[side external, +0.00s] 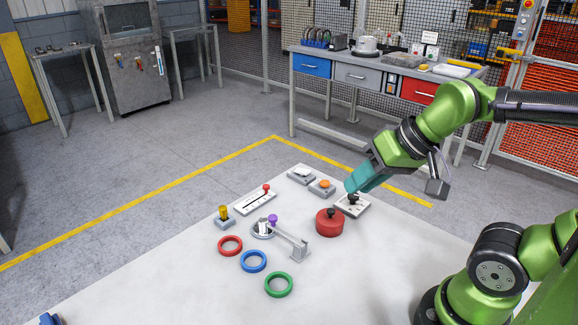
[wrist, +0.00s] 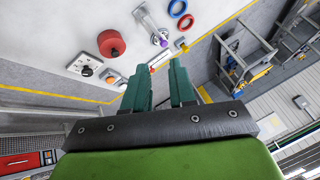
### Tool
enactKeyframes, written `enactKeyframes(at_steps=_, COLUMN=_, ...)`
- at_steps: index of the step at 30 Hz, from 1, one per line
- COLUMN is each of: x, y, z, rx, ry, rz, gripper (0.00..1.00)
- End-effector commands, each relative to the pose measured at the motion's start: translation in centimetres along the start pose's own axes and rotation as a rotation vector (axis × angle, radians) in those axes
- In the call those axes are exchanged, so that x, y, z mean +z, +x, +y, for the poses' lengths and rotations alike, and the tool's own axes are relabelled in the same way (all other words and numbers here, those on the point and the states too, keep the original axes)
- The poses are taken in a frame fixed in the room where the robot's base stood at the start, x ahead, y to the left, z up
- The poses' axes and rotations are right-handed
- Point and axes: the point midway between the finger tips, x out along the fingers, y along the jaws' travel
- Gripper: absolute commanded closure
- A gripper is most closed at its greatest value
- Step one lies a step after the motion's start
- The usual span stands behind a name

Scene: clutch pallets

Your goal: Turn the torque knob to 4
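A white plate (side external: 363,207) with a black knob (side external: 352,199) lies near the table's right back edge; it looks like the torque knob. In the wrist view the plate (wrist: 76,62) and its black knob (wrist: 86,71) show at the upper left. Its marks are too small to read, so I cannot tell the setting. My gripper (side external: 354,184) has teal fingers and is above and just behind the knob in the side view, partly overlapping the plate. In the wrist view the fingers (wrist: 160,66) are apart with nothing between them.
A red round block (side external: 329,224) with a black knob stands close beside the plate. An orange button (side external: 324,184), a red-knobbed slider (side external: 254,202), a purple-knobbed lever (side external: 272,220) and a yellow knob (side external: 223,212) are further left.

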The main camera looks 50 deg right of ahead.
Motion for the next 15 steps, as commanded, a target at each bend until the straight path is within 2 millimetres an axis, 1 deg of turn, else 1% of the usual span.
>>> enactKeyframes(at_steps=1, x=-0.5, y=0.7, z=0.4, rx=0.014, ry=0.024, rz=-0.025, gripper=0.66)
enactKeyframes(at_steps=2, x=-1.1, y=1.0, z=0.7, rx=0.023, ry=0.04, rz=-0.039, gripper=0.62)
enactKeyframes(at_steps=3, x=-1.9, y=1.5, z=1.2, rx=0.038, ry=0.065, rz=-0.061, gripper=0.56)
enactKeyframes(at_steps=5, x=-3.5, y=2.4, z=2.2, rx=0.066, ry=0.098, rz=-0.101, gripper=0.46)
enactKeyframes(at_steps=6, x=-4.8, y=3.0, z=3.0, rx=0.089, ry=0.117, rz=-0.128, gripper=0.4)
enactKeyframes(at_steps=8, x=-6.6, y=3.9, z=4.5, rx=0.124, ry=0.139, rz=-0.17, gripper=0.39)
enactKeyframes(at_steps=9, x=-7.8, y=4.5, z=5.6, rx=0.15, ry=0.149, rz=-0.197, gripper=0.39)
enactKeyframes(at_steps=11, x=-9.4, y=5.4, z=7.5, rx=0.191, ry=0.158, rz=-0.239, gripper=0.39)
enactKeyframes(at_steps=15, x=-12.9, y=7.3, z=12.4, rx=0.293, ry=0.16, rz=-0.337, gripper=0.39)
